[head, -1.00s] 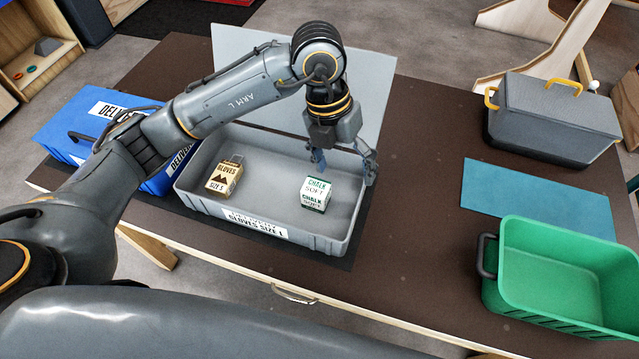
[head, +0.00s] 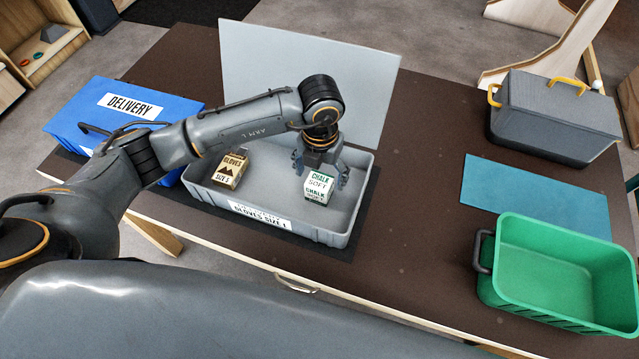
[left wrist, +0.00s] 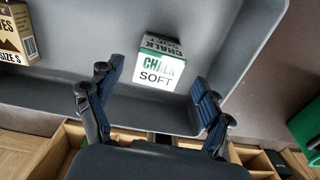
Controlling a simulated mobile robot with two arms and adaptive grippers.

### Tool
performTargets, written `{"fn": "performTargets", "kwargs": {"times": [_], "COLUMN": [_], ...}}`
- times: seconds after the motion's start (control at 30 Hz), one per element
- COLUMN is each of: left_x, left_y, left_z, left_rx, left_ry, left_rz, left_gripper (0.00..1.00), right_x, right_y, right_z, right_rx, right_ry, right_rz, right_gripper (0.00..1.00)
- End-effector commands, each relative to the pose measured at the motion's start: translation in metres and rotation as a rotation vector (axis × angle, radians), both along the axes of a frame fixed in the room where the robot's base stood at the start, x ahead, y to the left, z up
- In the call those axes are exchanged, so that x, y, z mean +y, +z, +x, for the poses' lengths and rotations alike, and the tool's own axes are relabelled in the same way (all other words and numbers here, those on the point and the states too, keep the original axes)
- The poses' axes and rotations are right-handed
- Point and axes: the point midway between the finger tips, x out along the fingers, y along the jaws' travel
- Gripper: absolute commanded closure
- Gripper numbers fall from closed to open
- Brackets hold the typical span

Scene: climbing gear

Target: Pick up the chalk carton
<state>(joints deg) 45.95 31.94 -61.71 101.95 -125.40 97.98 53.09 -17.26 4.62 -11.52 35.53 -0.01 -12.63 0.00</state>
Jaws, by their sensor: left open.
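The chalk carton (head: 319,187) is a small white and green box marked "CHALK SOFT". It stands in the right part of the grey bin (head: 290,234). My left gripper (head: 320,180) is open above and just behind it, its fingers to either side of the carton in the head view. In the left wrist view the carton (left wrist: 160,66) shows ahead of and between the spread fingertips (left wrist: 156,90), apart from both. My right gripper is not in view.
A brown gloves box (head: 230,170) stands in the left part of the bin. A blue delivery crate (head: 75,130) is at the left, a green crate (head: 487,285) at the right. A grey lidded box (head: 555,115) and a teal mat (head: 535,197) lie beyond. A grey panel (head: 300,75) stands behind the bin.

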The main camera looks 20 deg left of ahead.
Motion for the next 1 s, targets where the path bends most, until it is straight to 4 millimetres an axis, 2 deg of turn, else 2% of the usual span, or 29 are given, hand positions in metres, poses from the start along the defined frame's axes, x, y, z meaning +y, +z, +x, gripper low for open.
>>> {"fn": "performTargets", "kwargs": {"times": [0.03, 0.2, 0.47, 0.77, 1.0], "left_x": [0.003, 0.001, 0.001, 0.001, 0.001], "left_y": [-0.005, -0.025, -0.028, -0.028, -0.027], "left_z": [-0.002, -0.001, 0.0, 0.0, 0.0], "left_rx": [0.005, 0.001, 0.0, 0.0, -0.001], "left_ry": [0.003, 0.0, 0.0, 0.0, 0.0], "left_rz": [0.002, 0.0, 0.0, 0.0, -0.001], "left_gripper": [0.21, 0.21, 0.21, 0.82, 0.82], "right_x": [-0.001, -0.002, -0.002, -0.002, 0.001], "right_y": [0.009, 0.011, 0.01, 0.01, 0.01], "right_z": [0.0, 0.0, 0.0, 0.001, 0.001], "right_rx": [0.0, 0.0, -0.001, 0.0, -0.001], "right_ry": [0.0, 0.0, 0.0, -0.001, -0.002], "right_rz": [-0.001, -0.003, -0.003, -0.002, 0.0], "right_gripper": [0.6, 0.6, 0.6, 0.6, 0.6]}}
